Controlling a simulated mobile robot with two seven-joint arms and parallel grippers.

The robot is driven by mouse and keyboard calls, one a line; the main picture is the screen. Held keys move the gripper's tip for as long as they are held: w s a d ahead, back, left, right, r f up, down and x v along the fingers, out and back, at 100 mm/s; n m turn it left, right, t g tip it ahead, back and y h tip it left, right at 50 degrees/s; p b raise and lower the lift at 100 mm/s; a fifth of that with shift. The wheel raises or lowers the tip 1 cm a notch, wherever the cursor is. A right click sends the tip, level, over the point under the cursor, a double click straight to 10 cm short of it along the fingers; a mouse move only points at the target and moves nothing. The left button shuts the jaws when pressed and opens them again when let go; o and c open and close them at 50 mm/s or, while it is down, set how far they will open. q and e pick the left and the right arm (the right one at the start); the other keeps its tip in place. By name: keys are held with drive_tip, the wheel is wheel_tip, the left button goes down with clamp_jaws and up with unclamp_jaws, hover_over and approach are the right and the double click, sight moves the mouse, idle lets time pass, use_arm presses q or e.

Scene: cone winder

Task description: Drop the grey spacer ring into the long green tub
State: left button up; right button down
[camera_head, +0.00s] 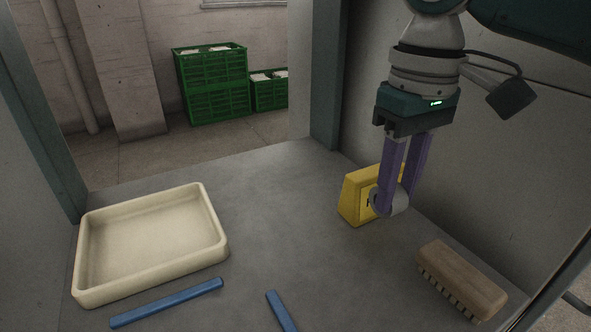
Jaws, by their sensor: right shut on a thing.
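My right gripper (399,204) reaches down from the top right, its two purple fingers shut on the grey spacer ring (402,203). The ring is at the fingertips, partly covered by the nearer finger. It appears to be above the table, in front of the yellow block, though the exact height is hard to tell. I see no long green tub on the table. My left gripper is not in view.
A cream tray (78,268), empty, sits at the left. Blue bars (167,303) (281,311) lie near the front. A yellow block (354,200) is behind the ring, and a wooden brush (462,278) lies at the right. Green crates (212,85) stand beyond the table. The table's middle is clear.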

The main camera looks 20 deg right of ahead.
wheel_tip(320, 180, down, 8)
drive_tip(key=shift+f+b, duration=0.1)
drive_tip(key=shift+b, duration=0.75)
drive_tip(key=shift+f, duration=0.1)
drive_tip(key=c, duration=0.8)
unclamp_jaws()
drive_tip(key=shift+c, duration=0.2)
drive_tip(key=shift+o, duration=1.2)
